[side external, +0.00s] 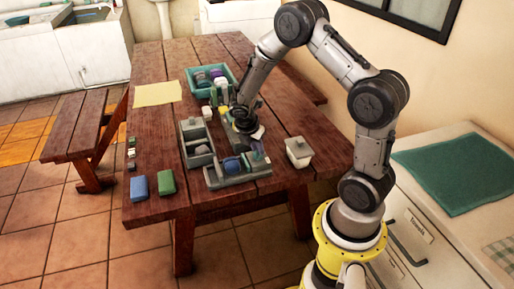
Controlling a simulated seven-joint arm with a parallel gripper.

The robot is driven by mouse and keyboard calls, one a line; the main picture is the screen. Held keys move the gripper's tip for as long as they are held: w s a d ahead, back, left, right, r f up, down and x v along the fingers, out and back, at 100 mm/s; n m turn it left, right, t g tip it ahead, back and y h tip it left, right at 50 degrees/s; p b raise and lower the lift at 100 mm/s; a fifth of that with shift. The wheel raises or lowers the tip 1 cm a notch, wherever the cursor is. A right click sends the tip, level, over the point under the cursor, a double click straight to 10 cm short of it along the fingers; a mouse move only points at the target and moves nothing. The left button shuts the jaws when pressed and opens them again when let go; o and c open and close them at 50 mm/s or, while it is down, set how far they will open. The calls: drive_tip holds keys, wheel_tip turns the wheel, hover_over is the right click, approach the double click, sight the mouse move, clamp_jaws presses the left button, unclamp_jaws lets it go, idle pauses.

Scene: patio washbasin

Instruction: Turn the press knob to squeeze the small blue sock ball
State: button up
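A grey press-like fixture (238,180) stands near the front edge of the wooden table. A small blue round item (232,165) sits in it, which looks like the sock ball. A purplish-blue piece (258,149) is at its right side; I cannot tell whether this belongs to the knob. My gripper (247,133) points down just behind the fixture, close to the purplish piece. The fingertips are small and dark here, so whether they are open or touch anything is unclear. The knob itself is not clearly visible.
A grey divided tray (184,142) is left of the fixture. A white lidded box (299,153) stands to the right. A teal basin (190,87) holds several coloured balls behind. Blue (138,188) and green (167,182) blocks lie front left. A yellow cloth (157,93) lies back left.

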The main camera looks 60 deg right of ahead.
clamp_jaws()
drive_tip(key=shift+m, duration=0.3)
drive_tip(key=m, duration=0.2)
drive_tip(key=m+g, duration=0.1)
drive_tip(key=shift+w+m+g+y, duration=0.15)
drive_tip(key=shift+m+g+y, duration=0.15)
drive_tip(key=shift+m, duration=0.1)
drive_tip(key=m+g, duration=0.1)
drive_tip(key=m, duration=0.1)
drive_tip(key=m+y, duration=0.1)
drive_tip(key=m, duration=0.2)
drive_tip(key=shift+w+d+g, duration=0.1)
drive_tip(key=shift+d+g, duration=0.05)
drive_tip(key=shift+g, duration=0.25)
drive_tip(key=m+y, duration=0.1)
drive_tip(key=m, duration=0.2)
drive_tip(key=m+y, duration=0.1)
drive_tip(key=m, duration=0.2)
drive_tip(key=shift+d+r+g, duration=0.1)
drive_tip(key=shift+d+g, duration=0.05)
drive_tip(key=shift+g, duration=0.15)
drive_tip(key=shift+d+m+y, duration=0.1)
drive_tip(key=shift+m+y, duration=1)
drive_tip(key=shift+m, duration=1.1)
drive_tip(key=o, duration=0.7)
unclamp_jaws()
